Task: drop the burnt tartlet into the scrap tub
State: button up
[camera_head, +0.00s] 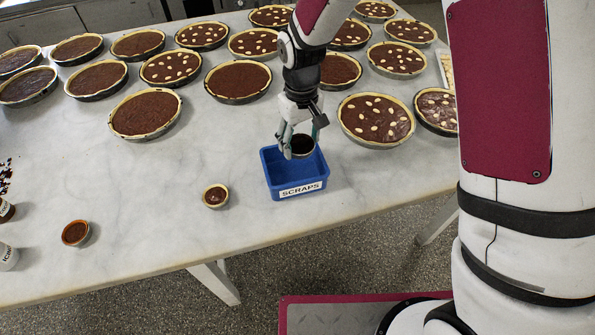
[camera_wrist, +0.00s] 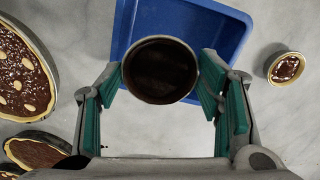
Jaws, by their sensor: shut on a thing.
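The burnt tartlet (camera_head: 302,145) is small, round and very dark. My gripper (camera_head: 300,138) is shut on it, over the scrap tub. In the wrist view the burnt tartlet (camera_wrist: 160,70) sits between the green-padded fingers of my gripper (camera_wrist: 162,88). The scrap tub (camera_head: 297,188) is a blue open box with a white SCRAPS label, near the table's front edge. In the wrist view the scrap tub (camera_wrist: 226,24) lies beneath and beyond the tartlet, which hides part of its inside. I cannot tell how far the tartlet is above the tub's floor.
Small tartlets stand left of the tub, one near (camera_head: 215,196) and one farther left (camera_head: 75,233). Large tarts (camera_head: 376,120) fill the back of the marble table (camera_head: 150,220). Jars (camera_head: 6,256) stand at the left edge. Bare marble lies between.

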aim_at(300, 146)
jog(key=shift+f+b, duration=0.4)
jog(key=shift+f, duration=1.35)
jog(key=o, duration=1.3)
jog(key=shift+r, duration=0.1)
notch_tip(300, 146, up, 12)
jog(key=shift+f, duration=0.1)
